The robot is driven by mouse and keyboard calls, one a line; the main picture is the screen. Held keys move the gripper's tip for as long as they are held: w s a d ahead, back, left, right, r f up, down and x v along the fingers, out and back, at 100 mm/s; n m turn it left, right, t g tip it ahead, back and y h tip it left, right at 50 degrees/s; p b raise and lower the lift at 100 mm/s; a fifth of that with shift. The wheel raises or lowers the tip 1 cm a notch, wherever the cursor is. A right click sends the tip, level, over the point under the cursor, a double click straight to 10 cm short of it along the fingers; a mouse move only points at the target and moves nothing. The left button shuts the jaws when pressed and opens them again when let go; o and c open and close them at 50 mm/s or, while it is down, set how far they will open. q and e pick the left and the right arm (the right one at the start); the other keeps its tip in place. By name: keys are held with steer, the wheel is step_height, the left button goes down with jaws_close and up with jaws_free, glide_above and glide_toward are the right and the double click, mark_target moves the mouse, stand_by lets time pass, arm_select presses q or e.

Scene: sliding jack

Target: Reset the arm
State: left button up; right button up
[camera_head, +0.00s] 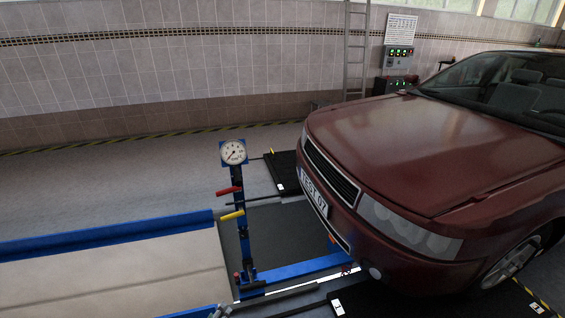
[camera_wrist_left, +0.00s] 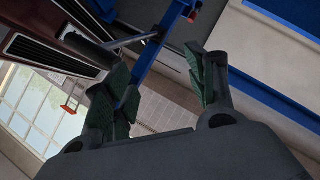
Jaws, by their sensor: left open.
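My left gripper (camera_wrist_left: 160,95) shows in the left wrist view, its green-padded fingers spread apart with nothing between them. Beyond the fingers is the blue jack post (camera_wrist_left: 163,42). The sliding jack stands in front of the car in the head view, with a blue post (camera_head: 242,245), a round white gauge (camera_head: 233,152) on top, a red-handled lever (camera_head: 228,191) and a yellow-handled lever (camera_head: 232,215). Neither of my grippers shows in the head view.
A dark red car (camera_head: 425,150) fills the right side. A blue-edged ramp (camera_head: 110,275) lies at lower left. A ladder (camera_head: 356,50) and a control box (camera_head: 398,52) are at the back wall. The floor (camera_head: 110,190) at left is clear.

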arm_select(q)
steer(key=s+a+f+m+g+p, duration=0.1)
steer(key=s+f+m+g+p, duration=0.2)
steer(key=s+p, duration=0.5)
steer(key=s+f+m+g+p, duration=0.2)
steer(key=s+f+m+p, duration=0.1)
steer(key=s, duration=1)
steer(key=s+a+r+m+g+y+p, duration=0.1)
steer(key=s+m+g+p, duration=0.4)
steer(key=s, duration=2)
steer(key=p, duration=0.6)
steer(key=shift+r+g+y, duration=0.15)
steer(key=shift+g+y, duration=0.25)
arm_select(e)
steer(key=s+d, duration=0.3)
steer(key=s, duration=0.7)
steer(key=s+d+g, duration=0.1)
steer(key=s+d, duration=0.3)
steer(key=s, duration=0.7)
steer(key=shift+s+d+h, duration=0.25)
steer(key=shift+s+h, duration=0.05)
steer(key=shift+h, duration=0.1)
